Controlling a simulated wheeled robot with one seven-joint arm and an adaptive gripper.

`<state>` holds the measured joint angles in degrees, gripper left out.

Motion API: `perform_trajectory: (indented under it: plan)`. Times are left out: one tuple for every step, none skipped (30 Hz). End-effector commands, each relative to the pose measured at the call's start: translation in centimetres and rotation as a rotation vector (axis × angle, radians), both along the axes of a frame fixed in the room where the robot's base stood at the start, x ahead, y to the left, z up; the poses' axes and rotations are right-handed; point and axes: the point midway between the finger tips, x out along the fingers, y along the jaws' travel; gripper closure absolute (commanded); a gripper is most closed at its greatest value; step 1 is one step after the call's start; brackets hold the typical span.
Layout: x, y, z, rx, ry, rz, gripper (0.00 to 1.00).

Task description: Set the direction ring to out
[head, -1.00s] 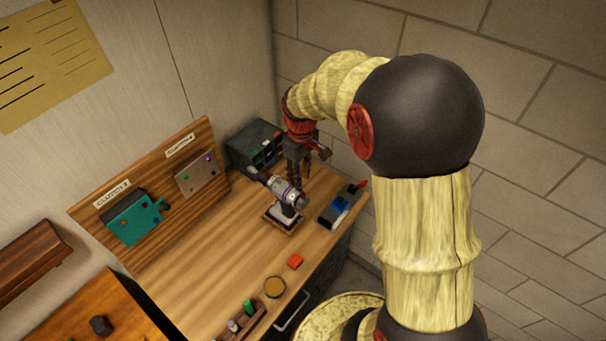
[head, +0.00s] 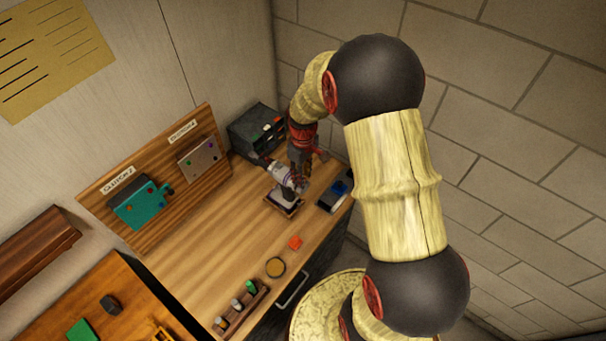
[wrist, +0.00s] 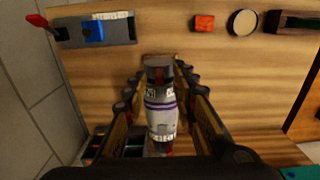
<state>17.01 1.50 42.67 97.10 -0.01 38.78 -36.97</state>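A white and grey cylindrical tool (head: 286,176) with purple bands lies tilted on a small stand (head: 284,206) on the bench. In the wrist view the tool (wrist: 161,120) runs lengthwise between my fingers, with a dark grey end and a pale collar carrying small lettering. I cannot read the lettering or tell for sure which band is the direction ring. My gripper (head: 300,168) is at the tool from above, partly covering it in the head view. In the wrist view my gripper (wrist: 160,75) is open, one finger on each side, with narrow gaps visible.
A grey device with a blue block (wrist: 93,31) and red lever lies beside the tool. An orange block (head: 295,242), a round disc (head: 275,267) and a small rack (head: 240,308) line the front edge. A dark organizer (head: 255,130) stands behind, close to my gripper. The bench middle is clear.

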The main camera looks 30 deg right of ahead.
Motion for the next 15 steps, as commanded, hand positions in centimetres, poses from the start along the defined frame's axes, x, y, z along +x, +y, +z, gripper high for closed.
perform_trajectory:
  plan:
    - [0.02,0.0,0.0,0.0,0.0,0.0,0.73]
    - [0.02,0.0,0.01,0.0,0.0,0.0,0.73]
    - [0.02,0.0,0.02,0.0,-0.001,0.0,0.73]
    - [0.02,0.0,0.02,0.0,-0.001,0.0,0.73]
    - [0.02,0.0,0.02,0.0,-0.001,0.0,0.73]
    - [0.02,0.0,0.03,0.0,-0.001,0.0,0.75]
    - [0.03,-0.01,0.04,0.0,-0.001,0.0,0.77]
    - [0.03,-0.01,0.04,0.0,-0.001,0.0,0.78]
    - [0.03,-0.01,0.04,0.0,-0.001,0.0,0.81]
    - [0.03,-0.01,0.05,0.0,-0.001,0.0,0.82]
    - [0.03,-0.01,0.05,-0.001,-0.001,0.0,0.84]
    - [0.04,-0.01,0.05,-0.001,-0.001,0.0,0.86]
    - [0.03,-0.01,0.05,-0.001,-0.001,0.0,0.88]
    - [0.03,-0.01,0.06,-0.001,-0.001,0.0,0.9]
    - [0.04,-0.01,0.06,-0.001,-0.001,0.0,0.92]
